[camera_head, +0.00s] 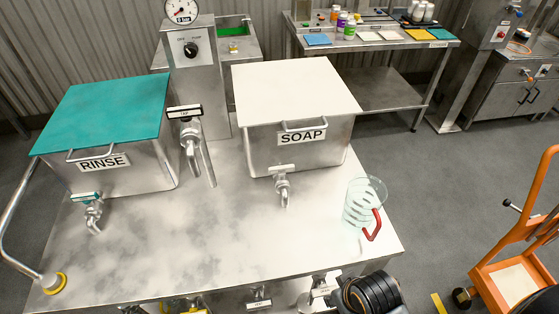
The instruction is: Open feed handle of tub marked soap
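The tub marked SOAP (258,150) is a steel box with a cream lid (295,88), standing at the back right of the steel table. The lid lies flat over the tub. A wire handle (304,125) sits on the front above the SOAP label (302,137). Low on the tub's front is a tap (283,188) with a pale lever (282,169) lying crosswise, left to right, on top. I cannot tell from the lever whether the tap is open, and no flow is visible.
A RINSE tub (150,165) with a teal lid and its own tap (91,210) stands left. Between the tubs is a dial column (195,85) with another tap (190,135). A clear jug (362,205) with a red handle stands right. The table's front middle is clear.

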